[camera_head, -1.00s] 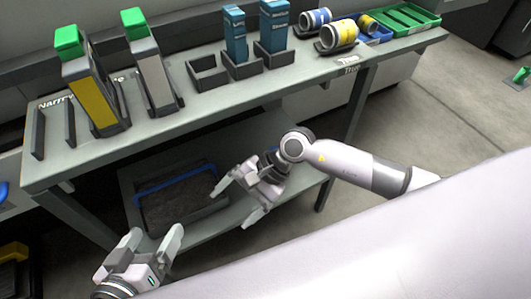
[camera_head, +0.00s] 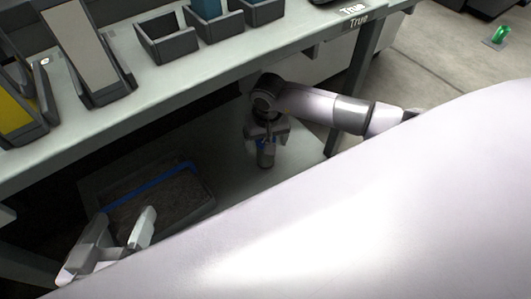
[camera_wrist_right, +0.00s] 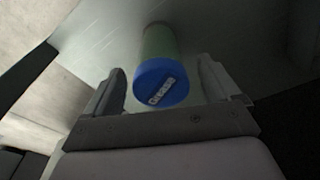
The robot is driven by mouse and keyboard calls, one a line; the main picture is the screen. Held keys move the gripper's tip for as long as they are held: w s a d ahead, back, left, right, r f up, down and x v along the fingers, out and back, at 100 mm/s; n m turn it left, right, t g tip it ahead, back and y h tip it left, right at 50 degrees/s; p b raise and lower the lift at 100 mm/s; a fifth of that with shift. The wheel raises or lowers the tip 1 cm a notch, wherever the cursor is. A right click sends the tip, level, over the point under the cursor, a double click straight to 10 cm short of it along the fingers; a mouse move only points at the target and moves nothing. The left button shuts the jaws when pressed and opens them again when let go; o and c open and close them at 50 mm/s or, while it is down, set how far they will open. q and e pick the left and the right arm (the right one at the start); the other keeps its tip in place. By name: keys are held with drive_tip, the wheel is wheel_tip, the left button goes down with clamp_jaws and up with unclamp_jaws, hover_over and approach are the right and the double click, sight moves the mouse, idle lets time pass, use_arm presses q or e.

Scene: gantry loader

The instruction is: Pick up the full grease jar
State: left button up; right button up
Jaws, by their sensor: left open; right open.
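The grease jar (camera_wrist_right: 158,68) has a blue lid lettered "Grease" and a green body in the right wrist view. It lies between the spread fingers of my right gripper (camera_wrist_right: 165,82), with gaps visible on both sides. In the head view the jar (camera_head: 266,157) stands on the lower shelf, partly hidden under my right gripper (camera_head: 266,136). My right gripper is open above it. How full the jar is cannot be seen. My left gripper (camera_head: 124,224) is open and empty at the lower left, in front of the bin.
A dark bin (camera_head: 205,190) with a blue edge sits on the lower shelf (camera_head: 290,157) to the left of the jar. The bench top (camera_head: 165,85) overhangs the shelf and carries open holders (camera_head: 168,42). A table leg (camera_head: 340,135) stands right of the jar.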

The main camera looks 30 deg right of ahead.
drive_tip(key=shift+w+f, duration=0.1)
drive_tip(key=shift+f, duration=0.15)
drive_tip(key=c, duration=1.3)
drive_tip(key=shift+c, duration=0.2)
drive_tip(key=shift+r, duration=0.2)
